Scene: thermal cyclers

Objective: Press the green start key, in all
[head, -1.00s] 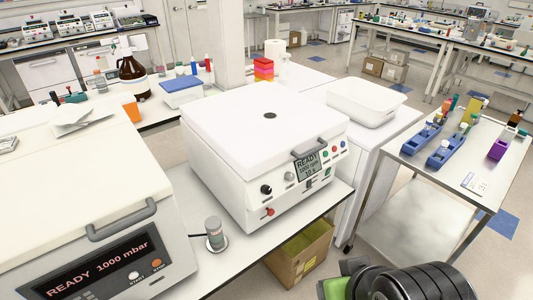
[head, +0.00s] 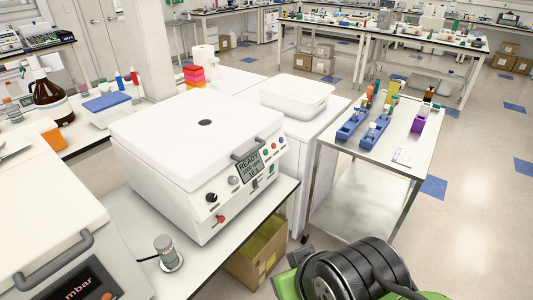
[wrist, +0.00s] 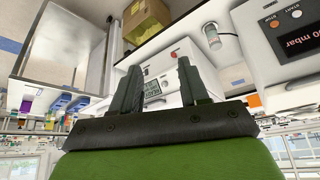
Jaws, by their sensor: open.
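A white lidded machine (head: 190,140) stands on the bench in the middle of the head view. Its sloped front has a grey display (head: 250,164) reading READY, with a cluster of small green and red keys (head: 268,150) to its right; their labels are too small to read. A black knob and a red knob sit lower left on it. In the wrist view the machine's front (wrist: 158,75) appears upside down, between and beyond my fingers. My gripper (wrist: 158,63) is open and empty, apart from the panel.
A second machine (head: 50,230) with a dark display stands at left; a small grey cylinder (head: 167,253) stands between them. A cardboard box (head: 256,250) sits below the bench. A cart (head: 400,160) with blue racks stands right, with open floor beyond.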

